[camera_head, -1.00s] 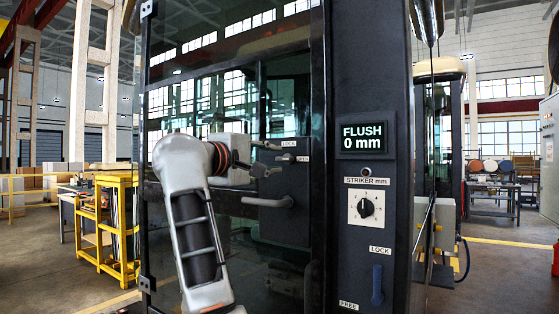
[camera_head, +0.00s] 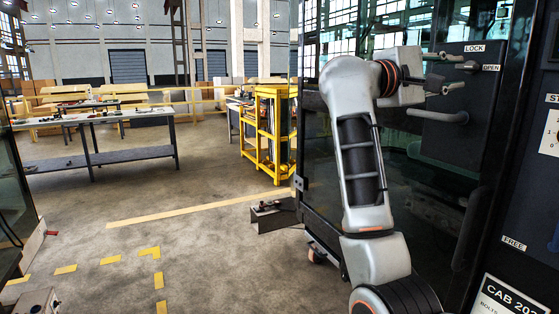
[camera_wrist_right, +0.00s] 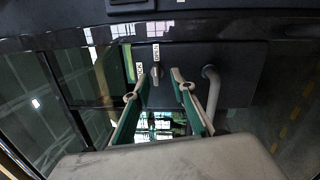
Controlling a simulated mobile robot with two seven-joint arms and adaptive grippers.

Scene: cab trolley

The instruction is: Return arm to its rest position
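My right arm rises along the dark glass cab door (camera_head: 405,165). Its gripper (camera_head: 452,72) is in front of the black lock panel, just left of the small lock knob (camera_head: 468,66) between the LOCK and OPEN labels. In the right wrist view the gripper (camera_wrist_right: 158,84) has its two fingers apart, with nothing held between them. The knob (camera_wrist_right: 156,72) shows beyond the gap, apparently untouched. The grey door handle (camera_head: 440,116) is below the gripper; it also shows in the wrist view (camera_wrist_right: 211,85), right of the fingers. My left gripper is in neither view.
A yellow shelf rack (camera_head: 270,130) stands left of the door. A long workbench (camera_head: 100,155) is farther left. A dark low box-like object (camera_head: 275,215) lies on the floor near the door's lower edge. The floor (camera_head: 190,225) between, marked with yellow tape, is clear.

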